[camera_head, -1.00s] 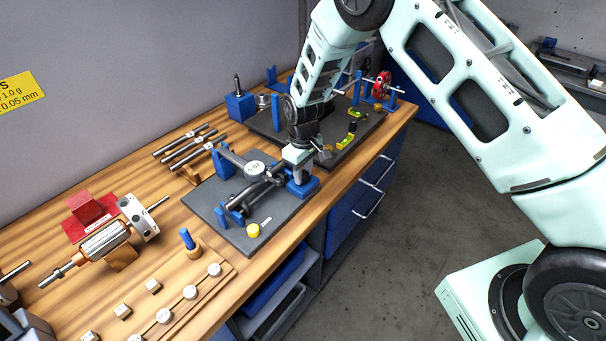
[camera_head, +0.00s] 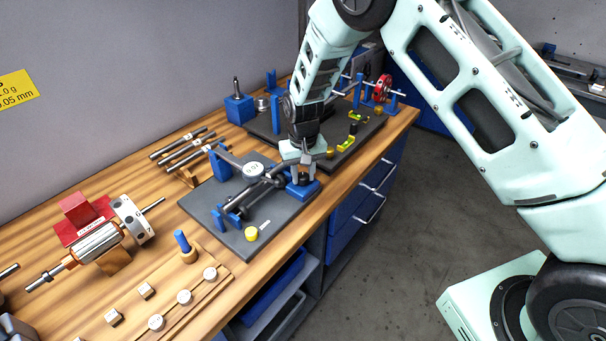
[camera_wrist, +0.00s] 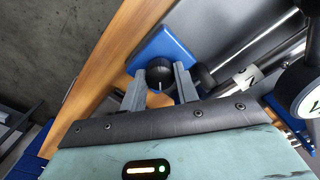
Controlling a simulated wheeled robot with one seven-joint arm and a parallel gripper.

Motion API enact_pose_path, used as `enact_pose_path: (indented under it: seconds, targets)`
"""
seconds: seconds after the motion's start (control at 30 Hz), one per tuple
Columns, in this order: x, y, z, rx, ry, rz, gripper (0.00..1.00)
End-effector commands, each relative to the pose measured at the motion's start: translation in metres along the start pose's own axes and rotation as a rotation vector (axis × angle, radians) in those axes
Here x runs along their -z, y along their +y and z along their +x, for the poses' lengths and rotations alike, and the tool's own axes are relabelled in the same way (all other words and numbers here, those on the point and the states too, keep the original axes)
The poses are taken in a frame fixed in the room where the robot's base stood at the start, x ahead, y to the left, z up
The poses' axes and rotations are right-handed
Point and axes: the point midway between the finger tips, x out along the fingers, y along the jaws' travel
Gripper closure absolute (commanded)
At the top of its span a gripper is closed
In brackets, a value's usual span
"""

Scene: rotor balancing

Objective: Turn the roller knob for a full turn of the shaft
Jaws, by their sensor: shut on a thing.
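The black roller knob (camera_wrist: 159,76) with a white mark sits on a blue block (camera_wrist: 164,48) in the wrist view. My gripper (camera_wrist: 160,84) has one finger on each side of the knob and is shut on it. In the head view my gripper (camera_head: 304,178) reaches down onto the knob at the right end of the dark fixture plate (camera_head: 212,205). The metal shaft (camera_head: 258,198) lies along the rollers beside the knob. A dial gauge (camera_head: 254,169) stands over the shaft, and its round face shows partly at the right of the wrist view (camera_wrist: 302,90).
A rotor (camera_head: 98,241) and a red block (camera_head: 83,217) lie at the left. Several steel rods (camera_head: 181,146) lie behind. A second plate with a red wheel (camera_head: 383,87) stands at the back right.

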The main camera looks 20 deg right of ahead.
Motion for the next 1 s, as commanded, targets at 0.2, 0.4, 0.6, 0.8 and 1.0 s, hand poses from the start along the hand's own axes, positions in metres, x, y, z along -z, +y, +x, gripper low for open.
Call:
enact_pose_path:
  seconds: [0.2, 0.4, 0.6, 0.8, 1.0]
  targets:
    - [0.000, 0.000, -0.001, 0.000, 0.001, 0.007, 0.93]
    - [0.000, 0.000, -0.001, 0.000, 0.001, 0.006, 0.93]
    - [0.000, 0.000, -0.001, 0.000, 0.001, 0.006, 0.48]
    - [0.000, 0.000, -0.002, 0.000, 0.001, 0.005, 0.48]
    - [0.001, -0.001, -0.024, 0.002, 0.005, 0.005, 0.48]
